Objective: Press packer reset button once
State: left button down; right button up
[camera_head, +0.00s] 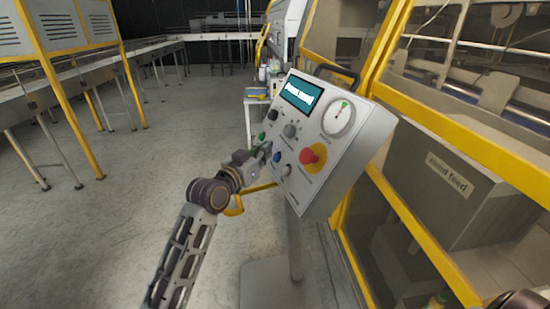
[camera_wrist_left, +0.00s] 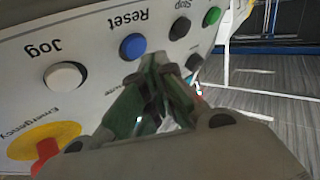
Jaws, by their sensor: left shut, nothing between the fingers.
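The control panel (camera_head: 325,185) is a tilted grey box on a post. Its blue button (camera_head: 277,156) sits low on the left part of the face. In the left wrist view, the blue button (camera_wrist_left: 132,46) shows upside down with the label "Reset" beside it. My left gripper (camera_head: 265,151) is shut and empty, with its tips close to the panel face just left of the blue button. In the wrist view, the left gripper (camera_wrist_left: 160,65) has its green-grey fingertips together beside the blue button. I cannot tell whether they touch the panel. My right gripper is not in view.
A white "Jog" button (camera_wrist_left: 65,77) and a red emergency button (camera_head: 308,156) on yellow are near the blue one. A yellow-framed machine (camera_head: 440,110) stands close on the right. Conveyors (camera_head: 85,72) stand at the left. The grey floor between is open.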

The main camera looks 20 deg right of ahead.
pick_arm(q)
jog(key=shift+d+f, duration=0.1)
jog(key=shift+d, duration=0.1)
dwell(0.6)
jog(key=shift+d, duration=0.15)
jog(key=shift+d+f, duration=0.3)
jog(key=shift+d, duration=0.05)
dwell(1.2)
jog(key=shift+a, duration=0.1)
dwell(0.3)
jog(key=shift+a+r+p, duration=0.45)
jog(key=shift+a, duration=0.15)
